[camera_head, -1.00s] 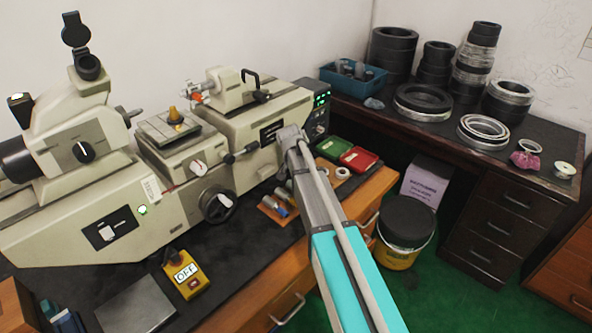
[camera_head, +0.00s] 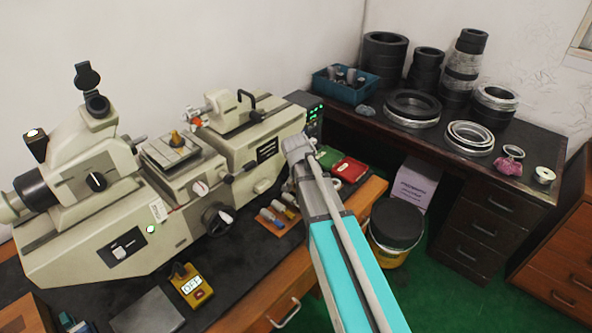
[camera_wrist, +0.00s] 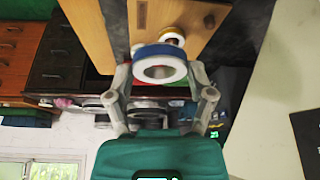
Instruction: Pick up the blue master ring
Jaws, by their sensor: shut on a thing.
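The blue master ring (camera_wrist: 160,52), a blue band with a pale face and an open centre, shows in the wrist view. My gripper (camera_wrist: 160,74) is shut on it, with one finger on each side. In the head view my arm runs from the lower right up to the bench, and its end hides the fingers and the ring. In the wrist view a smaller pale ring (camera_wrist: 172,34) with a brass-coloured part shows just beyond the blue ring, over the wooden bench front.
A beige measuring machine (camera_head: 150,225) fills the bench at left. Red (camera_head: 349,169) and green cases lie near my arm's end. Several small cylinders lie on a wooden tray (camera_head: 292,221). Dark and metal rings (camera_head: 412,105) stand on the back desk. A lidded bucket (camera_head: 396,228) is on the floor.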

